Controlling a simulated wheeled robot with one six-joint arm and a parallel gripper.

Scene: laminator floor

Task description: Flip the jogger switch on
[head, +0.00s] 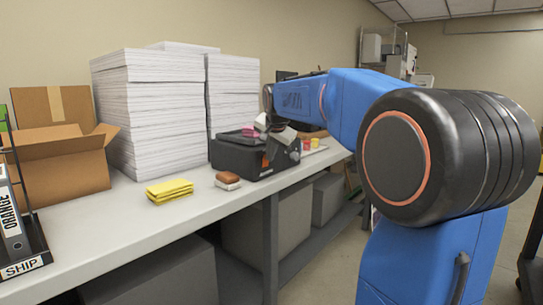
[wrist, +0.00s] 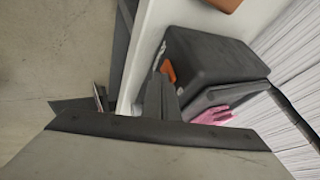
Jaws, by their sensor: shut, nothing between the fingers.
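The jogger is a dark grey box (head: 232,155) on the bench, beside the paper stacks. It also shows in the wrist view (wrist: 205,62). An orange part (wrist: 168,71), which looks like its switch, is on the side of the box. Whether it is on or off I cannot tell. My gripper (wrist: 160,92) is shut and empty, with its fingertips close to the orange part. Whether they touch it I cannot tell. In the head view my gripper is at the right end of the box, partly hidden by my wrist.
Tall white paper stacks (head: 150,110) stand behind and left of the jogger. An open carton (head: 65,165) stands at left.

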